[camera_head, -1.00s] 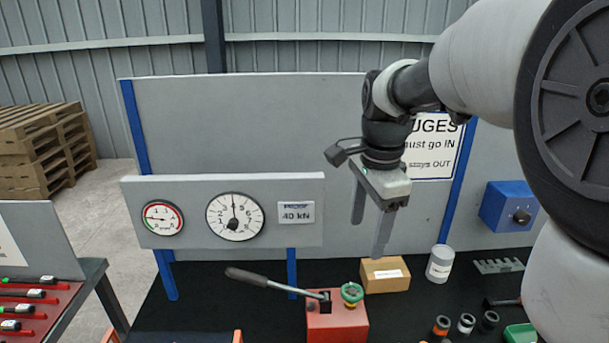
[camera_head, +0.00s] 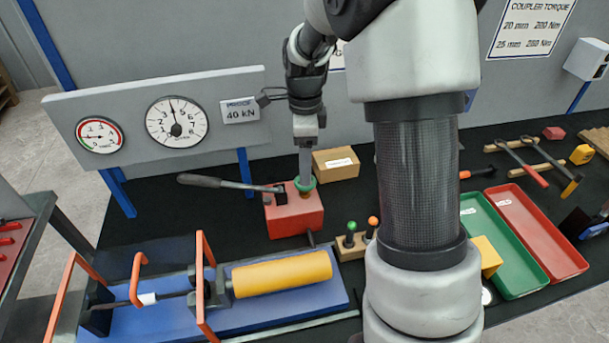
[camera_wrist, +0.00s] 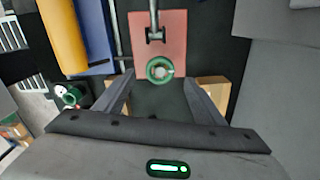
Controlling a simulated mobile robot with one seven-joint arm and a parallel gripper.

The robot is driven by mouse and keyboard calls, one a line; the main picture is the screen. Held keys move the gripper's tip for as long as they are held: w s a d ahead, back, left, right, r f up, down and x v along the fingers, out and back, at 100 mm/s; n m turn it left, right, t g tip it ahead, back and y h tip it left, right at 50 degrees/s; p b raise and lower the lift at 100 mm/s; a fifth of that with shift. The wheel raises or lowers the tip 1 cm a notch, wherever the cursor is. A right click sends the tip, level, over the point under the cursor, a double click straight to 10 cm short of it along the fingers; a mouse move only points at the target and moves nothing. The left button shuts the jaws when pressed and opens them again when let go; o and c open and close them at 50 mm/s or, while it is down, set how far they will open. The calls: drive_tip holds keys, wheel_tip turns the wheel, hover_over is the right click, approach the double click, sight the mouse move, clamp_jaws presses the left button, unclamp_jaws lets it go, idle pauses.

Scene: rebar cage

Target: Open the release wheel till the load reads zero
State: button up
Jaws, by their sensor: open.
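The release wheel (camera_head: 310,186) is a small green ring on top of the red pump block (camera_head: 296,221). It also shows in the wrist view (camera_wrist: 151,72). My gripper (camera_head: 305,173) points down over the wheel. In the wrist view my gripper (camera_wrist: 159,76) is open, with one finger to each side of the wheel and nothing held. I cannot tell whether the fingertips are level with the wheel or just above it. The load dial (camera_head: 176,122) has its needle almost straight up, near the middle of the scale, well off zero.
A dark pump lever (camera_head: 215,182) sticks out left from the block. A cardboard box (camera_head: 336,164) stands close behind it on the right. A yellow cylinder (camera_head: 283,274) lies on a blue base in front. A small dial (camera_head: 99,135) and a "PROOF 40 kN" label (camera_head: 240,111) share the panel.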

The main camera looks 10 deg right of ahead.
drive_tip(key=shift+f, duration=2.7)
drive_tip(key=c, duration=1.1)
drive_tip(key=shift+o, duration=0.2)
